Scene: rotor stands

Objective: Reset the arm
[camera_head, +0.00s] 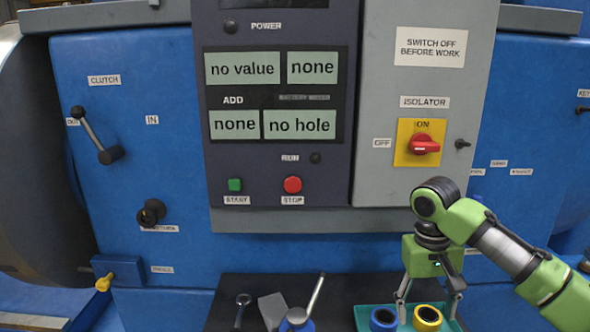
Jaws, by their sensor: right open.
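My right arm comes in from the right, with its green right gripper (428,302) pointing down. The gripper's two fingers are spread apart at the tray on the bench. A yellow ring-shaped part (428,316) lies between and just below the fingertips. I cannot tell whether the fingers touch it. A blue ring-shaped part (384,318) sits to its left in the same green tray (362,312). My left gripper is not in view.
A blue machine carries a dark control panel (275,180) and a grey isolator box (425,95) with a red switch (424,144) at ON. A clutch lever (92,130) is at left. Loose tools, including a metal-handled one (316,294), lie on the dark bench (345,287).

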